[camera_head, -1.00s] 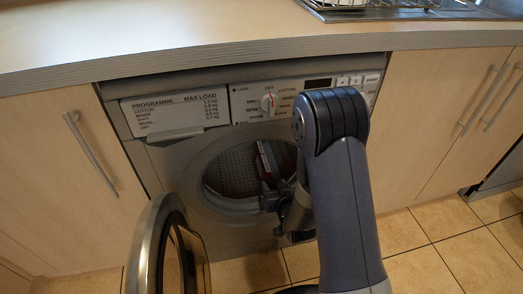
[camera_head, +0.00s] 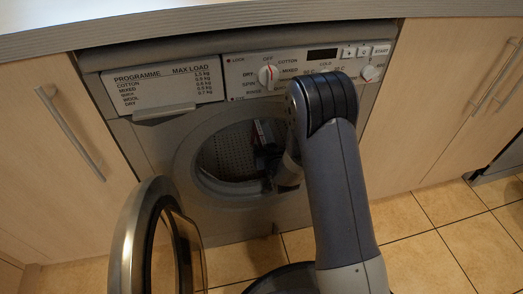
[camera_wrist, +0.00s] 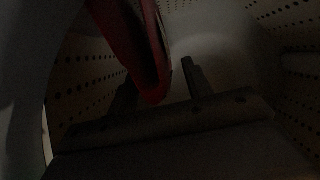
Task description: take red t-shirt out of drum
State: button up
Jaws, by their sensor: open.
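The red t-shirt (camera_wrist: 140,50) hangs down from the top of the wrist view in the dim drum (camera_wrist: 285,60). Its lower end is between the two spread fingers of my gripper (camera_wrist: 158,90); I cannot tell whether they touch it. In the head view my gripper (camera_head: 266,158) reaches through the round opening into the perforated drum (camera_head: 228,155), and the arm hides its right side. A small reddish patch shows by the gripper there, too small to name surely.
The washing machine's round door (camera_head: 134,240) stands open at the lower left, close to the opening. The control panel (camera_head: 300,72) and worktop (camera_head: 250,22) are above. Wooden cupboards flank the machine. The tiled floor (camera_head: 420,225) is clear at the right.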

jog(key=shift+w+a+f, duration=0.1)
jog(key=shift+w, duration=0.15)
jog(key=shift+c, duration=0.2)
grip_shut()
